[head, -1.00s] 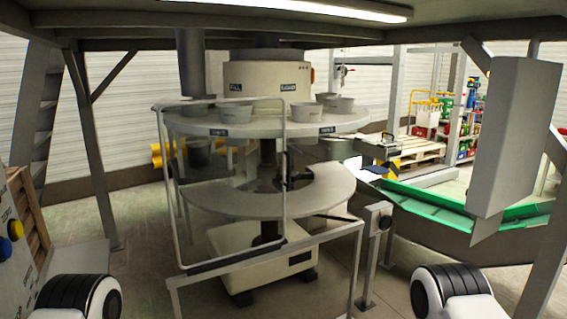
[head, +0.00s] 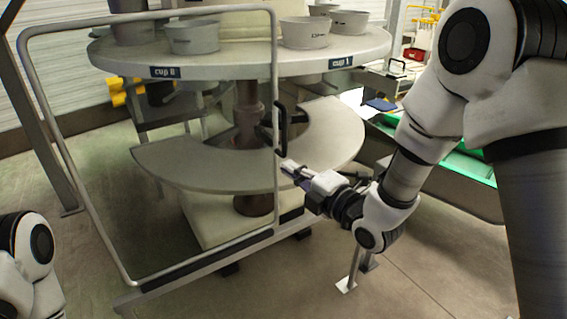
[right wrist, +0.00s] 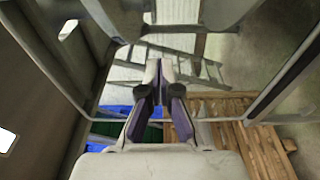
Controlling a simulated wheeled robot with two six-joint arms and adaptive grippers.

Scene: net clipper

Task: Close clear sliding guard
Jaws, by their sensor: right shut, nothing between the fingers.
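The clear guard (head: 150,240) is a see-through panel in a rounded grey tube frame, standing in front of the round machine. A dark upright handle (head: 281,128) is at its right edge, beside the right upright tube. My right gripper (head: 286,166) reaches in from the right, its tips just below and close to the handle; I cannot tell whether they touch. The right wrist view shows its fingers (right wrist: 157,80) together and empty, with a thin pale tube crossing behind them. Part of my left arm shows at the lower left, but its gripper is out of view.
The machine has a round upper table (head: 235,55) with several grey cups and a curved lower shelf (head: 200,165). A grey rail (head: 200,268) runs low along the front. A green-lined conveyor (head: 465,165) is behind my right arm. Floor at the lower right is open.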

